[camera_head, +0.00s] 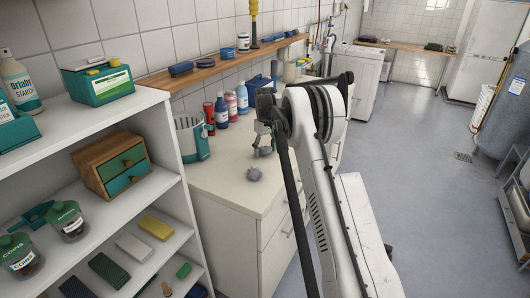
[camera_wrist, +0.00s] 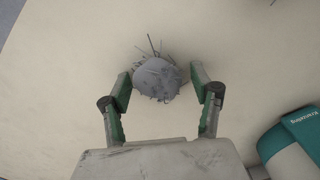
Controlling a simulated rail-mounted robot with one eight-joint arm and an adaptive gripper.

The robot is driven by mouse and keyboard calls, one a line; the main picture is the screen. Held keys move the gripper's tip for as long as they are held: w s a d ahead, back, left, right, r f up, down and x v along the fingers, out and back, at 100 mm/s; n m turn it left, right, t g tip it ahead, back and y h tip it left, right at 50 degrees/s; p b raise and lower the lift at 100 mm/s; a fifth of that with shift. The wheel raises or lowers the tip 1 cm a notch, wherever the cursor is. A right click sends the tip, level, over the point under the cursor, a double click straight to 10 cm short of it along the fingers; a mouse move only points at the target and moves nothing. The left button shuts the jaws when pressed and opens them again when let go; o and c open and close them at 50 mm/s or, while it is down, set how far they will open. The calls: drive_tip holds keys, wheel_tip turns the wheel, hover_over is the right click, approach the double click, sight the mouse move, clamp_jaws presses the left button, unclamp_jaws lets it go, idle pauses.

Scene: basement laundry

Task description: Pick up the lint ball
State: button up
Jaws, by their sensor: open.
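The lint ball (camera_head: 254,174) is a small grey fuzzy ball on the cream countertop (camera_head: 225,185), near its front edge. In the wrist view the lint ball (camera_wrist: 156,78) has thin strands sticking out and lies at the fingertips. My gripper (camera_wrist: 160,88) is open, with one green-padded finger on each side of the ball. Small gaps seem to show between the fingertips and the ball; I cannot tell whether either touches.
A teal and white container (camera_head: 190,138) stands on the counter left of the ball; it also shows at lower right in the wrist view (camera_wrist: 290,145). Several bottles (camera_head: 231,106) stand along the wall. White shelves (camera_head: 120,100) fill the left.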

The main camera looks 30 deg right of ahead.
drive_tip(key=c, duration=0.9)
drive_tip(key=shift+o, duration=0.2)
drive_tip(key=shift+r, duration=0.1)
